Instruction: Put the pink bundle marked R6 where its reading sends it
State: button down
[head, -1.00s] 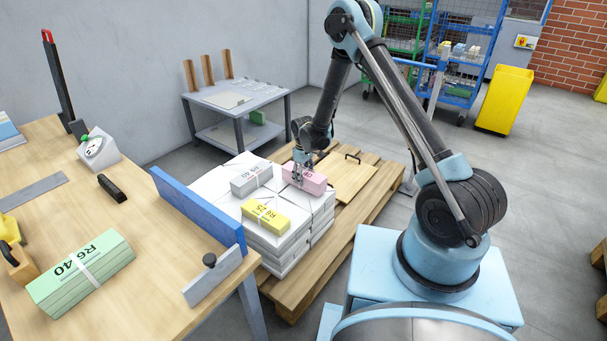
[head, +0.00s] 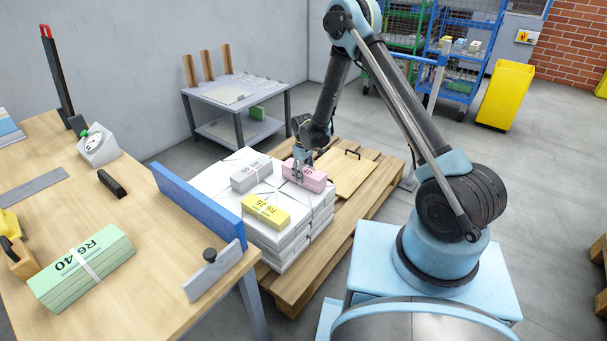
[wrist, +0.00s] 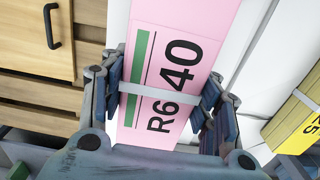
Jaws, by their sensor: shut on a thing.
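The pink bundle (head: 313,179) lies on top of the white strapped stack (head: 285,243) on a wooden pallet. In the wrist view the pink bundle (wrist: 182,38) reads "R6 40", with a green bar and a pale strap across it. My gripper (head: 301,172) points down over it. In the wrist view my gripper (wrist: 165,95) has a finger on each long side of the bundle and is shut on it. I cannot tell whether the bundle is lifted off the stack.
A grey bundle (head: 251,175) and a yellow bundle (head: 266,212) marked R6 25 lie beside it on the stack. A green bundle (head: 82,268) marked R6 40 and a dial gauge (head: 98,146) are on the wooden bench. A blue board (head: 198,205) edges the bench. A grey table (head: 240,98) stands behind.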

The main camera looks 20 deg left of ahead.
jog(key=shift+f, duration=0.3)
jog(key=shift+c, duration=2.4)
grip_release()
